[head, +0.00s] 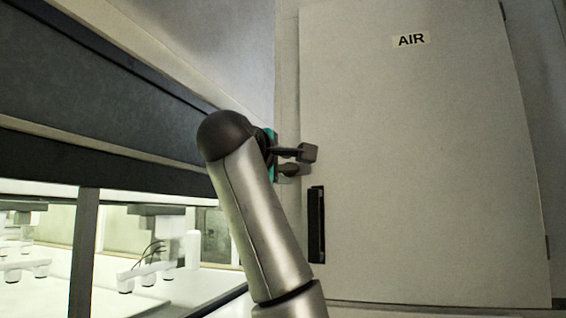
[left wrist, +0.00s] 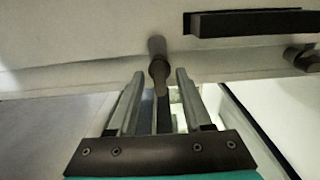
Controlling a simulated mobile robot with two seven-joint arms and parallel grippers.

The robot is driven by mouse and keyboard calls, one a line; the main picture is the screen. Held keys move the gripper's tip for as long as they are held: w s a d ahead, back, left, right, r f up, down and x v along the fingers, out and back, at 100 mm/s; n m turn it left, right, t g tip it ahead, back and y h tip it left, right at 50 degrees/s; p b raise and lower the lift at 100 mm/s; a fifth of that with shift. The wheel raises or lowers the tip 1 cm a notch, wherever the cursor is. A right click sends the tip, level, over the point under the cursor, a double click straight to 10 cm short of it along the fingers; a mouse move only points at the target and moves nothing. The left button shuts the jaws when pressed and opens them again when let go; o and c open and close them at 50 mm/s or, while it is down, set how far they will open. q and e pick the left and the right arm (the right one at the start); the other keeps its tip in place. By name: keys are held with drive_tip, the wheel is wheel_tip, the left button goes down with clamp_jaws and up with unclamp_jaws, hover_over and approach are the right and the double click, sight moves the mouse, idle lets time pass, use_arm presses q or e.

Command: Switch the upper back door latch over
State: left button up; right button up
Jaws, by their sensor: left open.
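My left gripper (head: 303,162) is in front of the left edge of the pale door (head: 430,160) marked AIR. The left wrist view shows its two fingers (left wrist: 160,75) apart, with a gap between them. The upper latch (left wrist: 157,56), a grey rounded lever, stands at the door's edge and reaches into that gap. I see space beside the lever, and the fingers are not closed on it. In the head view my gripper largely hides this latch. My right gripper is in neither view.
A long black handle (head: 316,225) is on the door below my gripper. Another grey latch (left wrist: 305,58) shows near the handle's end in the left wrist view. At left, the dark tunnel side panel (head: 90,90) is above a lit opening with white fixtures (head: 150,275).

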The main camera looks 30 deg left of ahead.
use_arm(q)
clamp_jaws()
idle(0.3)
idle(0.3)
